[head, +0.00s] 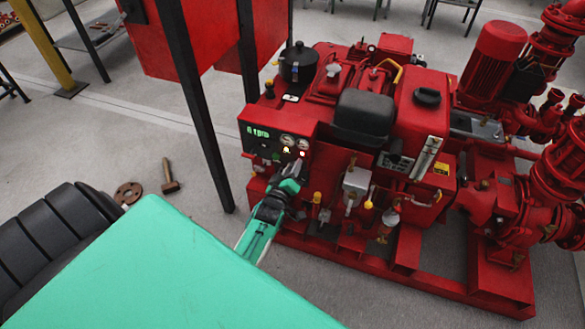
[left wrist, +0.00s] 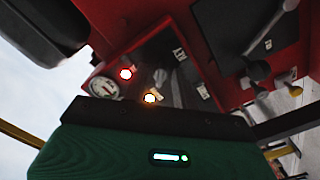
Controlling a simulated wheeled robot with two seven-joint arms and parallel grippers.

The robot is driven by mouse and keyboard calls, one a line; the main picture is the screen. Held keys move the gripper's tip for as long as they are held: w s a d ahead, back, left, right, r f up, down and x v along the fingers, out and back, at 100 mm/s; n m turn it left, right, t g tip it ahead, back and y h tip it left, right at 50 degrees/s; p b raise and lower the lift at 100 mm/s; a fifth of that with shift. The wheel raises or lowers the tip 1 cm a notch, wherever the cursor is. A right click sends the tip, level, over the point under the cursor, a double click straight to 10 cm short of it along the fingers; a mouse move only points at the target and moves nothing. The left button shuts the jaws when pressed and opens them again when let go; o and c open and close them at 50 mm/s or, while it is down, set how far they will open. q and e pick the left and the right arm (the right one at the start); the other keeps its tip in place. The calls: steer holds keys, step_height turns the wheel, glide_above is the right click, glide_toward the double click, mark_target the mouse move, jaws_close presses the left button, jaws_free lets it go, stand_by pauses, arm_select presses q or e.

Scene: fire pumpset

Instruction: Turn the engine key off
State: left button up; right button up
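The red engine control panel (head: 258,133) carries a green "0 rpm" readout, two round gauges and small lights. My left gripper (head: 298,168) is at the panel's lower right, with its tip close to or against the panel face; its finger gap cannot be made out. The left wrist view shows the panel close up, with a gauge (left wrist: 104,87), a lit red light (left wrist: 126,73), a lit orange light (left wrist: 150,98) and a small grey part (left wrist: 160,77) that may be the key. The engine key is not clearly seen in the head view. My right gripper is out of view.
The red pumpset (head: 400,110) stands right of the panel, with levers and valves below. A dark post (head: 200,110) under a red cabinet (head: 165,38) stands to the left. A hammer (head: 170,178) and a rusty flange (head: 128,194) lie on the grey floor.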

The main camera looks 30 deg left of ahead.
arm_select(q)
jaws_close()
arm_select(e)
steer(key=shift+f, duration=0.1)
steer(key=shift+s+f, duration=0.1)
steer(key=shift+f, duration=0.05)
arm_select(q)
steer(key=shift+f+n+p, duration=0.15)
steer(key=shift+n+p, duration=0.35)
steer(key=shift+n, duration=4)
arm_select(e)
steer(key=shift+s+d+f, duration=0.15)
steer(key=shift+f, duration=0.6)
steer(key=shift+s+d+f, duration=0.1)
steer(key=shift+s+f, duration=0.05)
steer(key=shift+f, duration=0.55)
